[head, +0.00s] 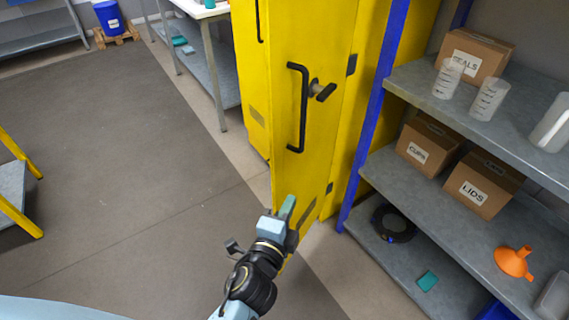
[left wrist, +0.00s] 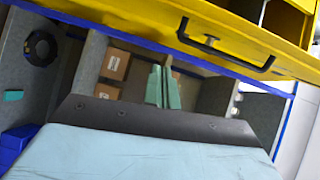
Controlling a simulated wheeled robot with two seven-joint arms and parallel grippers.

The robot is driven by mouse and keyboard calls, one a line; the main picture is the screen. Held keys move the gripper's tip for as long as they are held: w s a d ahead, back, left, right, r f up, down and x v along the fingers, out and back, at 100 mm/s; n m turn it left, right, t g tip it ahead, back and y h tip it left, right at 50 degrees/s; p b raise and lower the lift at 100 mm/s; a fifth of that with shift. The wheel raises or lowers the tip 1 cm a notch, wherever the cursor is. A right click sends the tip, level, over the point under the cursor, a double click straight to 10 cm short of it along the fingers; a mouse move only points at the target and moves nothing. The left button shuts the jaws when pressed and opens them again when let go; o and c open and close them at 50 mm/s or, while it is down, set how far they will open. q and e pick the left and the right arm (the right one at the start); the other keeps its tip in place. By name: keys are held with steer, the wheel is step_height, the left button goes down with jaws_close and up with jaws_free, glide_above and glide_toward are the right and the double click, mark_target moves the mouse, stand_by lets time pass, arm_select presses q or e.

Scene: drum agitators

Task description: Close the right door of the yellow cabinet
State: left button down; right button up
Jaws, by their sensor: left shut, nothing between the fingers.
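The yellow cabinet (head: 372,75) stands at the top middle of the head view. Its right door (head: 283,140) stands swung out from the body, with a long black handle (head: 303,107) and a dark latch knob beside it. The door also crosses the top of the left wrist view, where its handle (left wrist: 225,46) shows. My left gripper (head: 287,208) is shut and empty, in front of the door's lower part; I cannot tell whether it touches. Its teal fingers (left wrist: 163,87) are together in the left wrist view. My right gripper is not in view.
A blue-framed grey shelf rack (head: 435,85) stands close on the right, holding boxes, clear cylinders and an orange funnel (head: 513,262). A white-topped table (head: 200,10) stands behind left. A yellow-framed stand (head: 15,185) is at the left edge. The grey floor between is clear.

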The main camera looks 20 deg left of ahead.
mark_target(285, 157)
arm_select(q)
steer(key=shift+m+t+y, duration=0.3)
steer(key=shift+t, duration=0.2)
steer(key=w+a+r, duration=0.1)
steer(key=w, duration=0.2)
steer(key=w+a+r+p, duration=0.1)
steer(key=w+a, duration=0.1)
steer(key=w, duration=0.2)
steer(key=w+a+r, duration=0.1)
steer(key=w, duration=0.3)
steer(key=shift+w+a+r, duration=0.15)
steer(key=shift+a+r, duration=0.05)
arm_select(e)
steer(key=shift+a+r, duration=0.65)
arm_select(q)
steer(key=shift+p, duration=0.3)
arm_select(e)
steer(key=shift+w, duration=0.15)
